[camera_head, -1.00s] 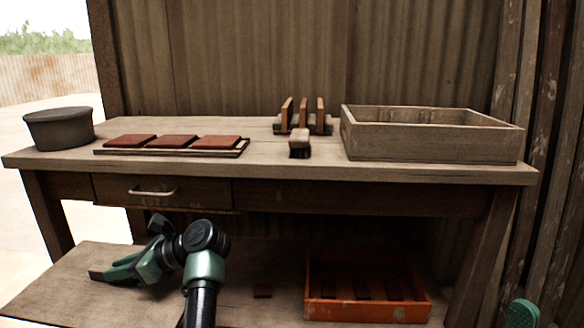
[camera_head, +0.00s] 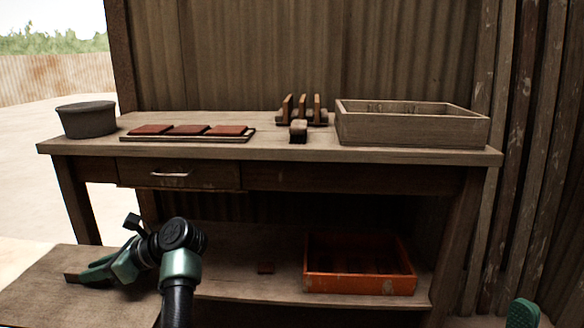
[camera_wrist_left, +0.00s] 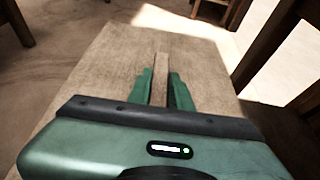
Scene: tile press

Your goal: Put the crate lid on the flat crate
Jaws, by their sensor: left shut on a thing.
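The crate lid (camera_head: 45,300) is a flat, pale wooden board at the lower left of the head view. My left gripper (camera_head: 80,277) is shut on it and holds it roughly level in front of the workbench. In the left wrist view the gripper (camera_wrist_left: 160,75) has its green fingers around a narrow wooden strip on the lid (camera_wrist_left: 205,60). The flat crate (camera_head: 415,130) is a low, open wooden box on the right part of the bench top. My right gripper's jaws are not visible.
The bench top (camera_head: 270,151) also bears a dark round tub (camera_head: 87,120), a board with red tiles (camera_head: 190,130), a small block (camera_head: 298,130) and a slotted rack (camera_head: 303,108). An orange crate (camera_head: 360,284) sits on the lower shelf. Wooden posts (camera_head: 530,150) stand at right.

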